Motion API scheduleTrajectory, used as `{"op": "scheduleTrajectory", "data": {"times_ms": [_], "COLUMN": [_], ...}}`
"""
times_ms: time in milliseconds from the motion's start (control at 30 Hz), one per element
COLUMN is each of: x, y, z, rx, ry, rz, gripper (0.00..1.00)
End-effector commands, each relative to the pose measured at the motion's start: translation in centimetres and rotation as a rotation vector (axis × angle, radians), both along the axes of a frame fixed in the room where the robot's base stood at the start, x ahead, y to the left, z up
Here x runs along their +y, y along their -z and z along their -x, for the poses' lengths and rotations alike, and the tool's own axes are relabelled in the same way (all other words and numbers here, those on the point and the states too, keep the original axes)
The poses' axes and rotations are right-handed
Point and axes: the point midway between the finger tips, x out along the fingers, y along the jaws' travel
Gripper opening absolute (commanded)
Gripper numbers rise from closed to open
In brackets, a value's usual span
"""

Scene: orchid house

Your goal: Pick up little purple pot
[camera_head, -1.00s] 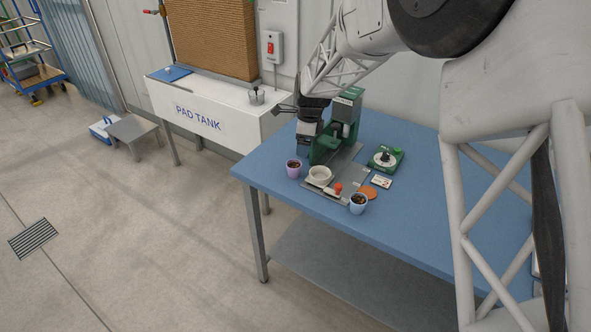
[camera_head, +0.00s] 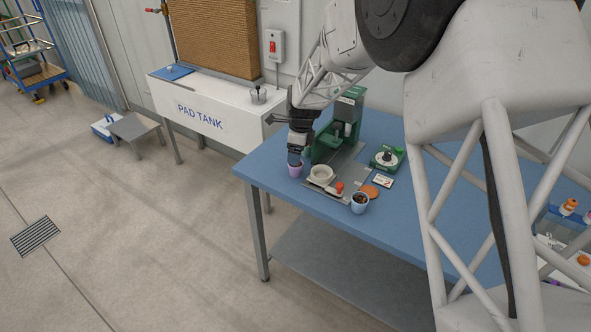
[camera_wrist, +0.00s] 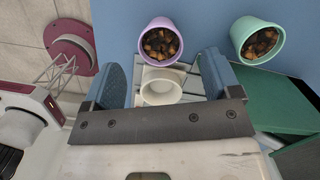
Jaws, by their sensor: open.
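The little purple pot (camera_head: 296,170), filled with brown chunks, stands near the left edge of the blue table. My gripper (camera_head: 294,158) points down just above it and partly covers its top. In the wrist view, the purple pot (camera_wrist: 160,58) shows ahead of the gap between my open blue fingers (camera_wrist: 162,72), not clearly between them. A small whitish cup or bowl shape (camera_wrist: 160,88) shows between the fingers there. Whether the fingers touch anything cannot be told.
A cream bowl (camera_head: 321,174) stands on a grey plate right of the purple pot. An orange disc (camera_head: 370,191), a green device (camera_head: 387,158) and a green press (camera_head: 345,125) are also on the table (camera_head: 300,205).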

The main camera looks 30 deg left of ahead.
Motion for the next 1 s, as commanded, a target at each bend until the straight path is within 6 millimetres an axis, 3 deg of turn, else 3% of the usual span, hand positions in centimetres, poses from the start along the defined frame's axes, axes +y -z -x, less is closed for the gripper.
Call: {"op": "scheduleTrajectory", "data": {"times_ms": [467,1000], "x": [0.0,0.3], "y": [0.6,5.4], "z": [0.0,0.1], "rx": [0.000,-0.002], "ry": [0.000,0.000], "rz": [0.000,-0.001], "gripper": [0.83,0.83]}}
